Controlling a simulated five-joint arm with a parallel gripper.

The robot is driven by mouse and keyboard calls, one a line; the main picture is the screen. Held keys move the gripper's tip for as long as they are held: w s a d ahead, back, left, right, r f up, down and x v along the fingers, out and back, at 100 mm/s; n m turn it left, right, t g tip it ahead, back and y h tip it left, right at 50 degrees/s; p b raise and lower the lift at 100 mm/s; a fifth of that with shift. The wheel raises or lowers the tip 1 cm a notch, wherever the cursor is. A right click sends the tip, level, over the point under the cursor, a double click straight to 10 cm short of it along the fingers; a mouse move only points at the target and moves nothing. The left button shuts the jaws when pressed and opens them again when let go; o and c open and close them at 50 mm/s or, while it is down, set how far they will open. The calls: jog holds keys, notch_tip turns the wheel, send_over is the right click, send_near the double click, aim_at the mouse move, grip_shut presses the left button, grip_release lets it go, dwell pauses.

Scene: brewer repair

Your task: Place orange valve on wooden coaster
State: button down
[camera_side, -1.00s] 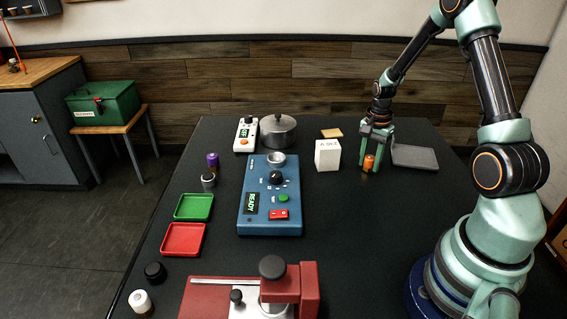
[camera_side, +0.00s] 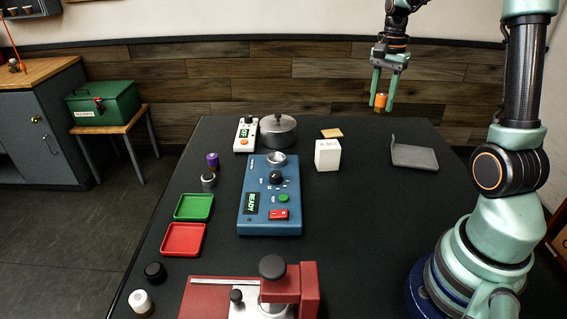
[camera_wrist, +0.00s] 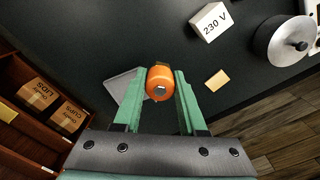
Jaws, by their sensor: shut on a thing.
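The orange valve (camera_side: 380,102) is a small orange cylinder held in the air between the fingers of my gripper (camera_side: 384,98). In the wrist view the valve (camera_wrist: 160,84) sits between the two green fingertips, its round end with a grey centre facing the camera. The wooden coaster (camera_side: 331,133) is a small tan square lying flat at the back of the dark table, behind the white box. In the wrist view the coaster (camera_wrist: 217,80) lies bare, to the right of the valve. My gripper is shut on the valve, above the table and right of the coaster.
A white box (camera_side: 327,155) marked 230 V stands just in front of the coaster. A metal pot (camera_side: 278,131) stands to its left. A grey tray (camera_side: 414,154) lies to the right. A blue console (camera_side: 270,195) fills the table's middle.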

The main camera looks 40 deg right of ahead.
jog(key=w+a+n, duration=0.2)
jog(key=a+n, duration=0.5)
jog(key=a, duration=0.4)
jog(key=n, duration=0.9)
send_over(321, 199)
notch_tip(321, 199, down, 19)
jog(key=shift+a+f, duration=0.1)
jog(key=shift+f, duration=0.15)
jog(key=shift+c, duration=2.3)
grip_release()
